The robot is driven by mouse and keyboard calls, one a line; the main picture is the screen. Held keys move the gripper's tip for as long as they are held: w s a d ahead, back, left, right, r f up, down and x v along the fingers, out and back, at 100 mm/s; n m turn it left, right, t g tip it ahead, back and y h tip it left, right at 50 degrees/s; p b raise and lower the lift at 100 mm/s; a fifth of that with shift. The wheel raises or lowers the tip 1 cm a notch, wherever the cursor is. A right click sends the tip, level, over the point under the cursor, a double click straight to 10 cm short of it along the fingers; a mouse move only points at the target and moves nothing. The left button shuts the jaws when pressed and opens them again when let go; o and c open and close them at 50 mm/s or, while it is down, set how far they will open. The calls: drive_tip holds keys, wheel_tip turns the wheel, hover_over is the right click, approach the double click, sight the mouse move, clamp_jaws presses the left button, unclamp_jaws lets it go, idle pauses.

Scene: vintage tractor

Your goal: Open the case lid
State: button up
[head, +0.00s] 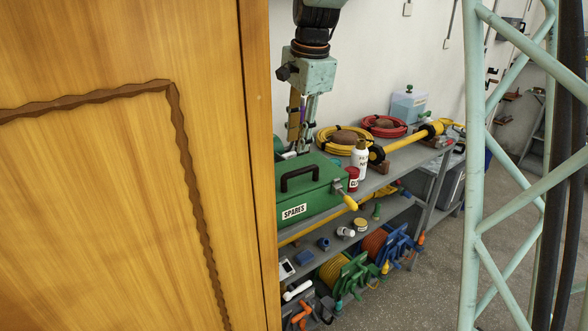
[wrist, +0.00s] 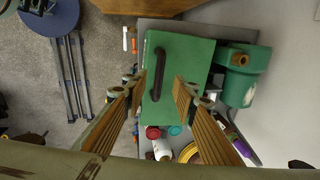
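The green case (head: 318,199) with a "SPARES" label sits on the upper shelf in the head view, its lid (head: 325,171) looking shut. A black handle (head: 298,178) is on the lid. In the wrist view I look down on the green lid (wrist: 190,65) and its dark handle (wrist: 158,75). My gripper (wrist: 159,80) is open, its two fingers apart above the lid with nothing between them. In the head view my gripper (head: 300,145) points down at the far side of the case; its tips are partly hidden. I cannot tell whether it touches the case.
A red can (head: 353,179), a white bottle (head: 360,158) and coiled yellow hose (head: 341,138) stand right of the case. A yellow-handled part (head: 346,200) shows at its right end. A wooden panel (head: 130,180) blocks the left; a pale green lattice (head: 478,170) stands right.

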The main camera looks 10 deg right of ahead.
sight(294, 171)
drive_tip(key=f, duration=0.3)
drive_tip(key=w+f, duration=0.1)
drive_tip(key=f, duration=0.3)
drive_tip(key=w+f, duration=0.1)
drive_tip(key=f, duration=0.3)
drive_tip(key=shift+a+f, duration=0.1)
drive_tip(key=shift+a, duration=0.25)
drive_tip(key=shift+c, duration=0.6)
drive_tip(key=shift+w, duration=0.1)
clamp_jaws()
